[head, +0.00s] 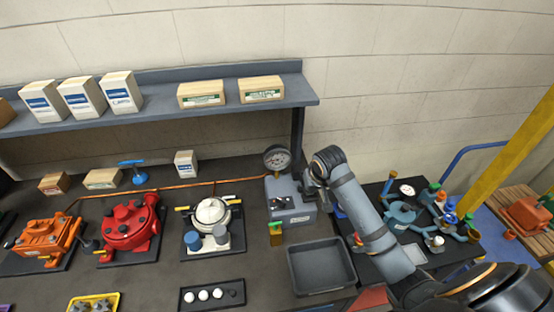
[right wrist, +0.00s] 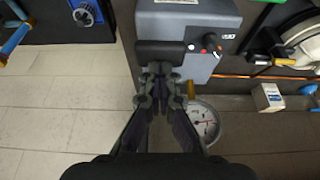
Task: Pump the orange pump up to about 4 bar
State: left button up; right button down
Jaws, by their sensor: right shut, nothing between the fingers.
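The orange pump (head: 45,240) stands on a dark plate at the left of the bench in the head view. A thin copper line (head: 170,187) runs along the bench from near it towards a grey box unit (head: 290,205). A round white-faced gauge (head: 277,158) stands on that unit; it also shows in the right wrist view (right wrist: 207,122). Its reading is too small to tell. My right gripper (head: 312,188) is at the unit's upper right side, shut and empty. In the right wrist view its fingertips (right wrist: 161,60) are by the grey housing; contact is unclear. My left gripper is out of view.
A red pump (head: 130,228) and a white pump (head: 212,212) stand between the orange pump and the unit. An empty dark tray (head: 320,268) lies in front of the unit. A shelf (head: 200,108) with boxes runs behind. Blue-green pipework (head: 402,212) stands right of my arm.

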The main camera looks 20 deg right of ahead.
jog(key=shift+f+b, duration=0.35)
jog(key=shift+f, duration=1.1)
jog(key=shift+r+p, duration=0.8)
jog(key=shift+r, duration=1.6)
